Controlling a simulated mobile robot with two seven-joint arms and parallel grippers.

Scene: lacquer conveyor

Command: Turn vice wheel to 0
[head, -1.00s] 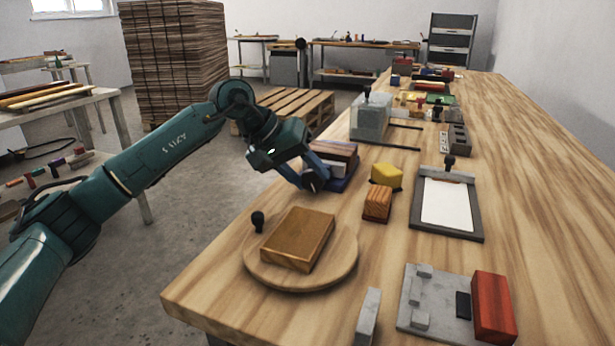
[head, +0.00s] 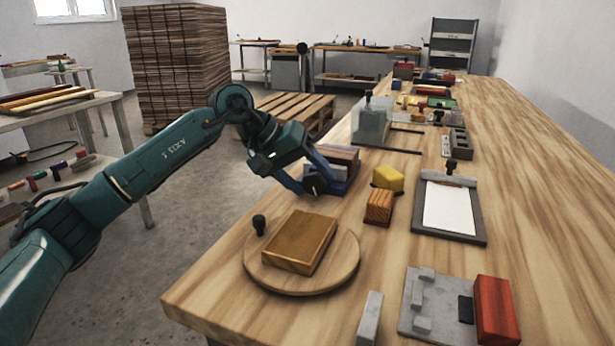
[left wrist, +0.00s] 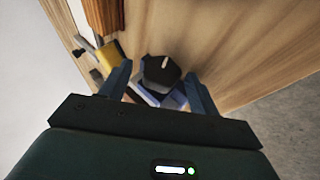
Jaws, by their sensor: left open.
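The blue vice (head: 338,180) stands near the left edge of the long table with wooden blocks in it. Its black wheel (head: 315,185) faces the front left, partly hidden by my gripper. My left gripper (head: 308,178) is open, with its blue fingers on either side of the wheel. In the left wrist view, the dark many-sided wheel (left wrist: 160,76) lies between the open fingers (left wrist: 158,70). A short white mark on it points up and slightly right in that view. Whether the fingers touch the wheel cannot be told. My right gripper is not in view.
A striped wood block (head: 379,207) and a yellow block (head: 388,179) stand right of the vice. A clipboard (head: 480,215) lies farther right. The table's right side is clear.

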